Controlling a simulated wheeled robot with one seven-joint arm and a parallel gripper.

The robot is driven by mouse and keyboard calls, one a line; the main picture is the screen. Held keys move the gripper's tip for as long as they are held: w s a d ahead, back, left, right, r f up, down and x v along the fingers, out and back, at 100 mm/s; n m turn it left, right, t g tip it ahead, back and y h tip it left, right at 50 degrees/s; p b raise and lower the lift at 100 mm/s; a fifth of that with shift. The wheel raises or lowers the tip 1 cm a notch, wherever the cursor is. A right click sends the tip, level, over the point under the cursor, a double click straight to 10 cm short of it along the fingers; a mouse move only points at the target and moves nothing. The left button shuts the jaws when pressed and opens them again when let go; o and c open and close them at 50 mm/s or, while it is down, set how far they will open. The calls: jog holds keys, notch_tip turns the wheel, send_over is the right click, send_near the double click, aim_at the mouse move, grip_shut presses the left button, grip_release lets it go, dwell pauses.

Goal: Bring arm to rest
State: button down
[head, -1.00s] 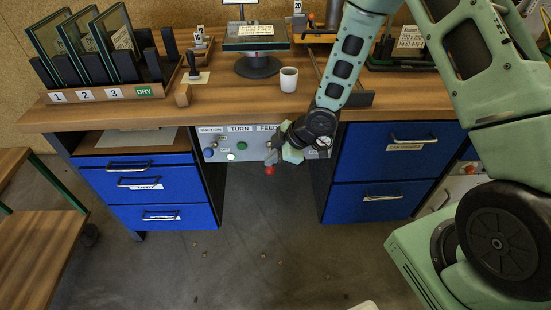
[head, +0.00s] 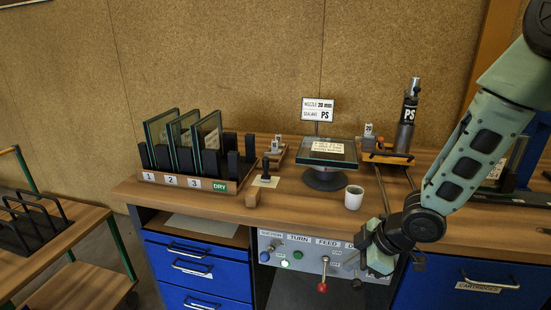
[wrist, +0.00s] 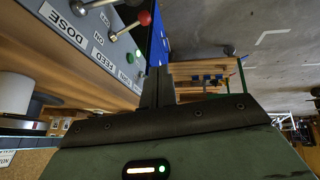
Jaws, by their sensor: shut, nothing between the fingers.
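My arm comes in from the right of the head view and bends down at the bench's front edge. My gripper (head: 368,240) is in front of the right part of the control panel (head: 303,257) and covers some of it. In the wrist view my gripper (wrist: 158,86) has its dark fingers shut together with nothing between them. The panel (wrist: 117,48), with its DOSE and FEED labels, lies to the left of the fingers there. The red-knobbed lever (head: 323,287) hangs down on the panel, left of the gripper and apart from it.
A white cup (head: 353,197) stands near the bench edge close to my wrist. A glass frame rests on a round stand (head: 325,180). A rack (head: 193,190) holds glass panes at left. Blue drawers (head: 203,270) are below. A wooden cart (head: 85,268) stands at far left.

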jog(key=s+a+r+m+g+h, duration=0.1)
jog(key=s+a+r+m+h, duration=0.1)
jog(key=s+r, duration=0.5)
jog(key=s+a+r+m+g+h, duration=0.2)
jog(key=s+a+r+m, duration=0.2)
jog(key=s, duration=1.2)
notch_tip(320, 180, up, 4)
jog(key=shift+a+f+m+g, duration=0.2)
jog(key=shift+a+m+g, duration=0.15)
jog(key=shift+a, duration=0.4)
